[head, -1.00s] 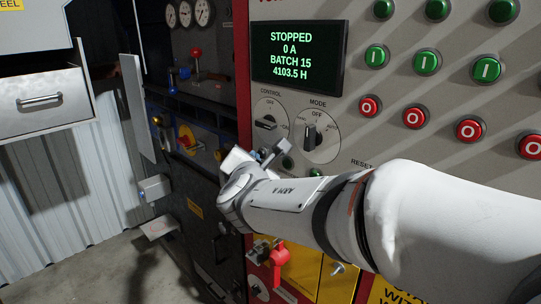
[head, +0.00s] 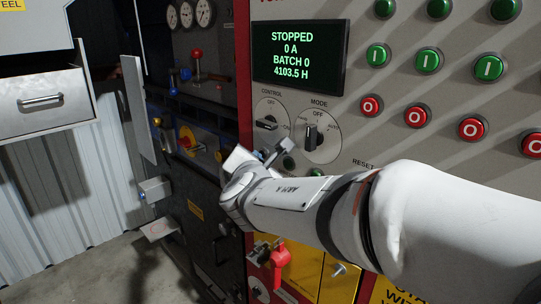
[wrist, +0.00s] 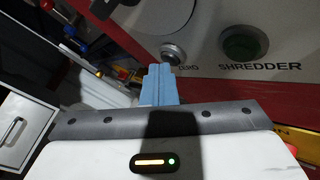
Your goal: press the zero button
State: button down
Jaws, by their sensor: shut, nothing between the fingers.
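A small silver round button (wrist: 172,52) sits on the grey panel in the wrist view. In the head view my gripper (head: 285,149) is at the panel's lower left, and the button is hidden there. The display (head: 300,56) reads STOPPED, 0 A, BATCH 0, 4103.5 H.
A green SHREDDER button (wrist: 245,43) is right of the fingers. The MODE knob (head: 311,136) and CONTROL knob (head: 267,123) are just above my gripper. Several green and red buttons fill the panel's right. A red-handled lever (head: 279,260) hangs below my wrist.

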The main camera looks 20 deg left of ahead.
jog(key=shift+s+a, duration=0.35)
jog(key=shift+s, duration=0.35)
jog(key=s, duration=0.1)
jog(key=s+a, duration=0.1)
jog(key=s, duration=0.1)
jog(key=s+a, duration=0.1)
jog(key=shift+s+a, duration=0.15)
jog(key=shift+s, duration=0.05)
dwell(0.6)
